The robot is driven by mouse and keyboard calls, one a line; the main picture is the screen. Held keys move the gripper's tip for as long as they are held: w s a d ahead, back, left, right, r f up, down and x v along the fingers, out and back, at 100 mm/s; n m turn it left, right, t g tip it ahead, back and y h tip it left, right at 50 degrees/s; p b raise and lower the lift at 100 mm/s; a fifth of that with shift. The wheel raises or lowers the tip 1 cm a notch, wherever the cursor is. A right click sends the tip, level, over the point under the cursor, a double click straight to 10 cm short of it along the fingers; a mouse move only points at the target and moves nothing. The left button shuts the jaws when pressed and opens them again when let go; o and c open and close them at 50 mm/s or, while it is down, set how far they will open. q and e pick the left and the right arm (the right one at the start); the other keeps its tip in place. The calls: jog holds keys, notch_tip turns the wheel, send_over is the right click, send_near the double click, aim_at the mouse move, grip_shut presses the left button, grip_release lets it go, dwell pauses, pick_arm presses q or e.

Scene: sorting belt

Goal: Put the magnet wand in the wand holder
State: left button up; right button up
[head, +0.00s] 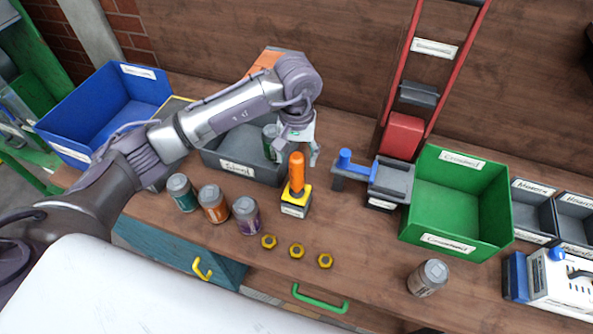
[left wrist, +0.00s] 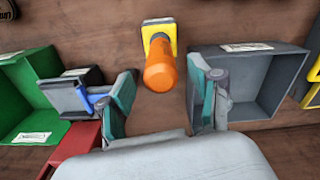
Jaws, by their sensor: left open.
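The magnet wand (head: 296,172), with an orange handle, stands upright in the wand holder (head: 294,205), a small yellow-topped block with a white label. In the left wrist view the wand (left wrist: 160,68) shows end-on with the yellow holder (left wrist: 158,31) behind it. The wand's lower end is hidden. My left gripper (head: 297,150) is open and empty, just behind and above the handle. In the left wrist view the left gripper (left wrist: 163,85) has its fingers on either side of the handle, apart from it. My right gripper is not in view.
A grey bin (head: 240,165) stands close behind the holder. A can crusher with a blue handle (head: 345,160) and a green bin (head: 455,203) are to the right. Several cans stand at left, and three yellow nuts (head: 297,251) lie in front. A blue bin (head: 105,110) is far left.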

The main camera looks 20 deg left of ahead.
pick_arm(q)
jog(key=shift+r+b, duration=0.45)
jog(key=shift+r, duration=2.2)
